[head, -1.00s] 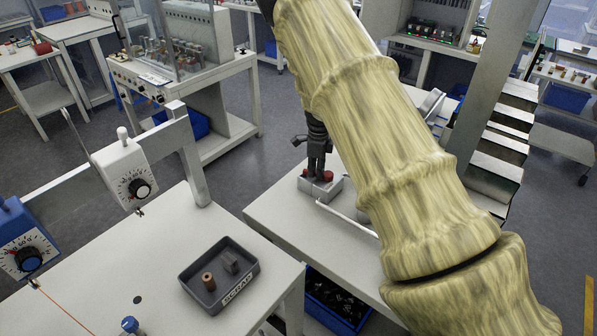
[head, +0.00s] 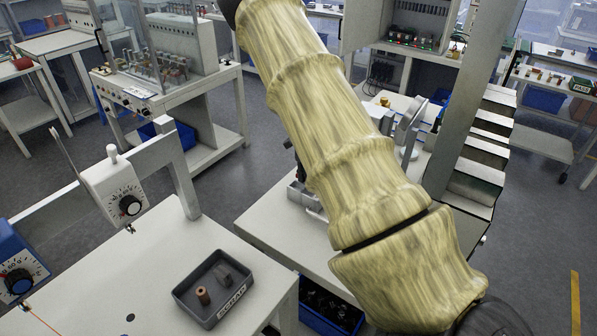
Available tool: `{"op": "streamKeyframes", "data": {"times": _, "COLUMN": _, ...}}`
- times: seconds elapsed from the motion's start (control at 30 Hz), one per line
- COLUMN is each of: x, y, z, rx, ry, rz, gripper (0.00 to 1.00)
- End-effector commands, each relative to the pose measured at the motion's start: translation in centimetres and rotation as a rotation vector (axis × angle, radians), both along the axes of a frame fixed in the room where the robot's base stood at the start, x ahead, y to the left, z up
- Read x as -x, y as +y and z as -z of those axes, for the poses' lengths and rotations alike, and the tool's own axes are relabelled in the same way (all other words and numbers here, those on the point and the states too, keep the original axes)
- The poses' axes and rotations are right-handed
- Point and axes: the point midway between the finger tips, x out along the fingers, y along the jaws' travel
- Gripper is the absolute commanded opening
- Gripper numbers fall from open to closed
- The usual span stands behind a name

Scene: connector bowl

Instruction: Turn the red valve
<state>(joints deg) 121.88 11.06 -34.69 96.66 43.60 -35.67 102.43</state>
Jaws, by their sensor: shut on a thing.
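The grey valve block (head: 303,197) sits on the white bench top (head: 262,225), partly behind my arm. The red valve on top of it is hidden by my arm in this view. Only a dark sliver of my gripper (head: 299,170) shows at the left edge of the arm, just above the block. Its fingertips are hidden. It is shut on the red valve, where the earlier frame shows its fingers. How far the valve is turned cannot be seen.
A dark scrap tray (head: 213,318) with a copper-coloured piece and a grey piece lies on the front table. A white dial box (head: 117,190) and a blue dial box (head: 16,262) stand at left. A blue bin (head: 330,312) sits below the bench.

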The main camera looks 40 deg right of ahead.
Motion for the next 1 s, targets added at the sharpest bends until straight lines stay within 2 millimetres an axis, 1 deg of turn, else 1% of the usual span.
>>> {"op": "streamKeyframes", "data": {"times": 0.03, "x": 1.1, "y": -0.5, "z": 0.4, "rx": 0.001, "ry": 0.015, "rz": 0.009, "gripper": 0.00}}
{"op": "streamKeyframes", "data": {"times": 0.27, "x": 1.2, "y": -0.5, "z": 0.5, "rx": 0.000, "ry": 0.017, "rz": 0.010, "gripper": 0.00}}
{"op": "streamKeyframes", "data": {"times": 0.3, "x": 1.2, "y": -0.5, "z": 0.5, "rx": 0.000, "ry": 0.017, "rz": 0.010, "gripper": 0.18}}
{"op": "streamKeyframes", "data": {"times": 0.37, "x": 1.2, "y": -0.5, "z": 0.5, "rx": 0.001, "ry": 0.018, "rz": 0.010, "gripper": 0.29}}
{"op": "streamKeyframes", "data": {"times": 0.4, "x": 1.2, "y": -0.5, "z": 0.5, "rx": 0.001, "ry": 0.018, "rz": 0.010, "gripper": 0.36}}
{"op": "streamKeyframes", "data": {"times": 0.43, "x": 1.2, "y": -0.5, "z": 0.5, "rx": 0.001, "ry": 0.018, "rz": 0.010, "gripper": 0.38}}
{"op": "streamKeyframes", "data": {"times": 0.73, "x": 0.2, "y": 0.2, "z": 0.3, "rx": 0.000, "ry": 0.009, "rz": -0.002, "gripper": 0.38}}
{"op": "streamKeyframes", "data": {"times": 1.0, "x": 0.1, "y": 0.2, "z": 0.1, "rx": 0.000, "ry": 0.007, "rz": -0.002, "gripper": 0.38}}
